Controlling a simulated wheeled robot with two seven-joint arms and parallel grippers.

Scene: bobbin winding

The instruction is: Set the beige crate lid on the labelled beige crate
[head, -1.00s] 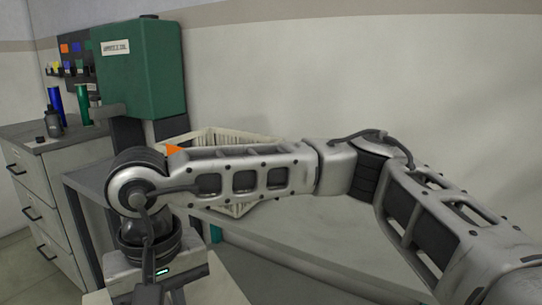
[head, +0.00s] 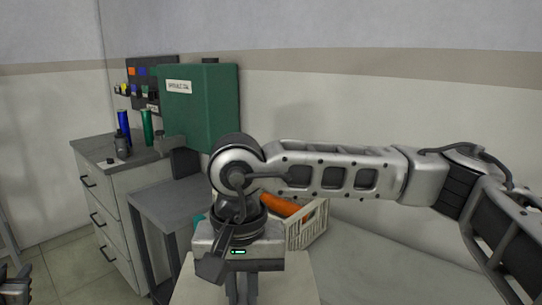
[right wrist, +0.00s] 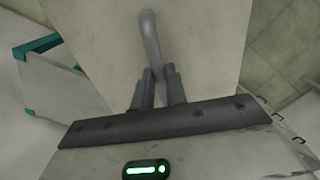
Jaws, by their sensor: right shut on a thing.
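The beige lid (head: 295,280) is a flat pale panel below my right gripper at the bottom of the head view. In the right wrist view my right gripper (right wrist: 158,88) is shut on the grey bar handle of the lid (right wrist: 205,45). In the head view the right fingers are mostly hidden by the wrist. A pale box with teal corners (right wrist: 68,88) lies left of the lid in the right wrist view; I see no label on it. My left gripper (head: 14,288) is cut off at the bottom left corner, and its opening is unclear.
A pale slatted basket (head: 308,232) with an orange cylinder (head: 284,206) stands behind my right wrist. A green labelled machine (head: 205,110) stands by the wall. A drawer cabinet (head: 120,210) at left carries bottles. A grey table (head: 165,200) stands beside it.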

